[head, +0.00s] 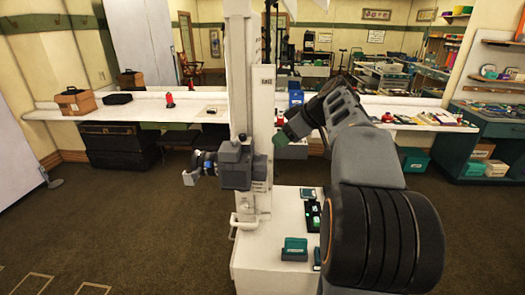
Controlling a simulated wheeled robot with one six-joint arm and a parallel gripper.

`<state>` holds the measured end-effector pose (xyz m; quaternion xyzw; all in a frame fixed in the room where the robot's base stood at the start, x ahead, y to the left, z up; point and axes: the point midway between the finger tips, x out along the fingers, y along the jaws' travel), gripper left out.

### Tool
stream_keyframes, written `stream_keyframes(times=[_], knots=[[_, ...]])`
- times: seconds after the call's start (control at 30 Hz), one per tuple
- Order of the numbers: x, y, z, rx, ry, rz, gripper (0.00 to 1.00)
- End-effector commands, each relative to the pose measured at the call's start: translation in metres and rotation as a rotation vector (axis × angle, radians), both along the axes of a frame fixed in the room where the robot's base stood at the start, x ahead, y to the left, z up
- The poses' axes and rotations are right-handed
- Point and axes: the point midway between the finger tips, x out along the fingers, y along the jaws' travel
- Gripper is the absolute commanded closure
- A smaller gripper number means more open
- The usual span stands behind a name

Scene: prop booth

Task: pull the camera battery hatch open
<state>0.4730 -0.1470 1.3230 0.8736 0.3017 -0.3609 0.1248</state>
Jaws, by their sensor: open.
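My arm rises large and dark at the right, bends at the top, and runs down to the left. No battery hatch can be made out.
The white column (240,75) stands close in the middle. A white surface (262,268) below it carries a teal box (294,248) and small trays. A long white counter (130,108) runs behind, with a brown case (75,103) on it. Brown carpet (130,225) is open at left.

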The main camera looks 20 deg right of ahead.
Motion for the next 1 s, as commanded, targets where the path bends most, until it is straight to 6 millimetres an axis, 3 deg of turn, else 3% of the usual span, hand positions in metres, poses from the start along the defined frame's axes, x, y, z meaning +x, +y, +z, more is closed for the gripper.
stream_keyframes(times=[0.2,0.5,1.0], knots=[[0.024,0.02,-0.029,0.002,0.004,0.004,0.56],[0.044,0.036,-0.056,-0.001,0.003,0.001,0.56],[0.05,0.04,-0.064,-0.001,0.002,-0.001,0.57]])
